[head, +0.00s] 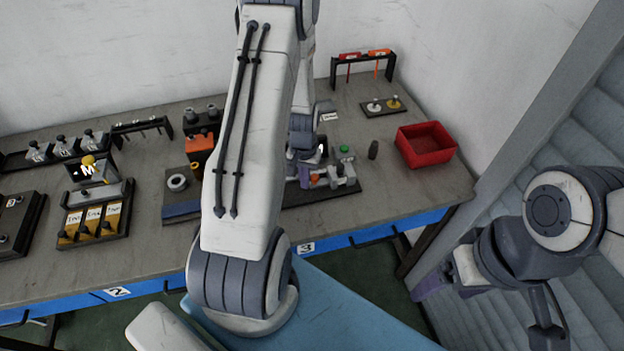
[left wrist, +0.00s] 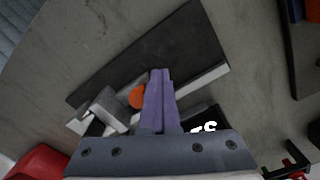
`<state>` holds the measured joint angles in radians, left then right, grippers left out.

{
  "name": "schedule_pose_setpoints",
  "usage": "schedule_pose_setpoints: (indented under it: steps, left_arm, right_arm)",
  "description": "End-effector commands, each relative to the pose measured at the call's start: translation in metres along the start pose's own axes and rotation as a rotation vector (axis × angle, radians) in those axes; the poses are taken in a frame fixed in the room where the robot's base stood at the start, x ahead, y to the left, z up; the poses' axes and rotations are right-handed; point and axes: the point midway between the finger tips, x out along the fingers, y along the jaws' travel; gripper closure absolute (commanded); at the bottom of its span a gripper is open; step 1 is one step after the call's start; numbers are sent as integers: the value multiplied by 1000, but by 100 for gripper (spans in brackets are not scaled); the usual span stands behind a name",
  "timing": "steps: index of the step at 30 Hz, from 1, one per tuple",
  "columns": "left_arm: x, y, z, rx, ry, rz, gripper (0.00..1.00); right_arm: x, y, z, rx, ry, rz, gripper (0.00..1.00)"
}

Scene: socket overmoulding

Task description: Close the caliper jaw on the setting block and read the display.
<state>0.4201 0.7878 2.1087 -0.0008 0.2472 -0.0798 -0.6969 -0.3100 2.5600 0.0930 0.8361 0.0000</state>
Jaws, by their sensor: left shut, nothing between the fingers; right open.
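The caliper fixture, a grey device with an orange knob (head: 315,179), sits on a dark base plate (head: 322,193) at the bench's front edge. In the left wrist view the orange knob (left wrist: 137,97) lies beside my left fingers, between grey blocks and a light bar (left wrist: 203,80). My left gripper (head: 304,178) is shut and empty, pointing down over the fixture; I cannot tell whether it touches it. White marks on a black part (left wrist: 203,127) are partly hidden by the gripper and unreadable. I cannot make out the setting block. My right gripper (head: 430,287) is open, off the bench at right.
A red bin (head: 425,145), a small dark cylinder (head: 373,149) and a green button (head: 345,149) are to the right. An orange block (head: 199,155) and a tray of yellow pieces (head: 95,222) stand left. My left arm hides the bench middle.

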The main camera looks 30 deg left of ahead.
Motion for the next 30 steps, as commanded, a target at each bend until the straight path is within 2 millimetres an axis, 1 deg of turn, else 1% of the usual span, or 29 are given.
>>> schedule_pose_setpoints:
  steps: [1, 12, 17, 30]
  left_arm:
    - [-1, 1, -3, 2, 9, 0, 100]
    - [-1, -11, 4, -3, 5, 0, 100]
    - [-3, -12, 5, -2, 4, 0, 100]
    - [-37, -11, 5, -1, 3, 0, 100]
  right_arm:
    - [0, 0, 0, 0, 0, 0, 21]
    - [-1, 0, 0, 0, 0, 0, 21]
    - [-3, 0, 0, 0, 0, 0, 21]
    - [-32, -2, -2, 0, 0, 0, 21]
